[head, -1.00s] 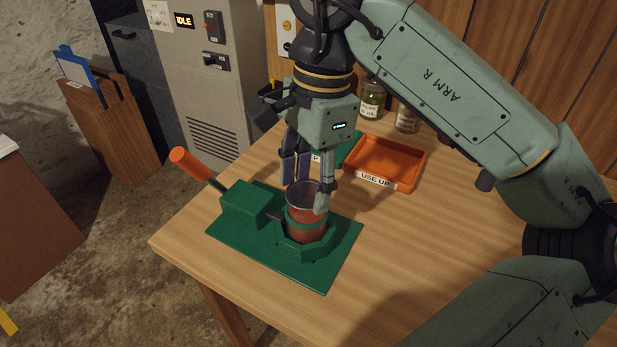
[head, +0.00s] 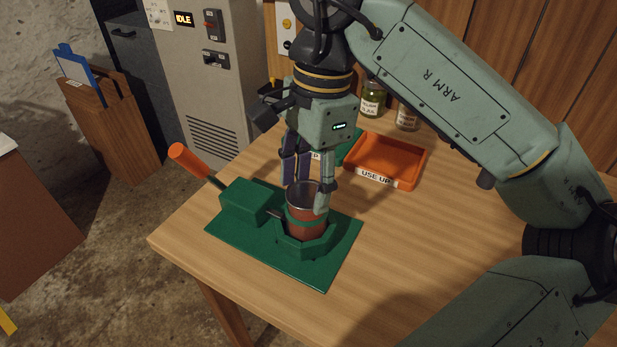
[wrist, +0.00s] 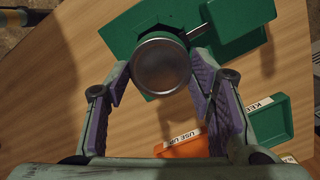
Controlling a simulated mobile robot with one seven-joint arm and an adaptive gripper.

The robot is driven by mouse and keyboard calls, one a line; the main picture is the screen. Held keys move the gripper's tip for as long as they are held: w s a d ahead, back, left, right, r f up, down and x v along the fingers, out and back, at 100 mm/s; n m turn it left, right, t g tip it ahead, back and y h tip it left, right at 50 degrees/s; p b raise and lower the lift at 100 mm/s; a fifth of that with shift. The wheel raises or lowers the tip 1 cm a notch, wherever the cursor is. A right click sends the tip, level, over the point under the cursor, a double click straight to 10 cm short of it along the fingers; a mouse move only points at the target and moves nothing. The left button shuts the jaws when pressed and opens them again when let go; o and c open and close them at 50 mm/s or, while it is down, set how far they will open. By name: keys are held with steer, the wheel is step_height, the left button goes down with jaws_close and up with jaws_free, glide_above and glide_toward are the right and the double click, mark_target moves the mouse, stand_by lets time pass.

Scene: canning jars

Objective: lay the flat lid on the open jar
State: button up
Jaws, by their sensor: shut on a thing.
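The open jar (head: 306,225) has red contents and stands upright in a green holder (head: 318,247) on the table. The flat lid (wrist: 161,66) is a round grey metal disc between my fingertips in the wrist view. In the head view the lid (head: 305,192) is level with the jar's top. My gripper (head: 305,198) points down and is shut on the lid, one finger on each side; it also shows in the wrist view (wrist: 159,72). The lid hides the jar's mouth from the wrist view. I cannot tell whether lid and rim touch.
The holder's green base has a block (head: 246,203) and an orange-handled lever (head: 190,162) at left. An orange tray (head: 385,148) marked USE UP lies behind, with a green tray partly hidden beside it. Filled jars (head: 371,102) stand further back. The table's front right is clear.

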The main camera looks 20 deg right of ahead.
steer(key=o, duration=0.8)
steer(key=shift+c, duration=0.2)
steer(key=r, duration=0.5)
steer(key=d+r, duration=0.1)
steer(key=r, duration=0.1)
steer(key=shift+w+r, duration=0.1)
steer(key=shift+r, duration=0.1)
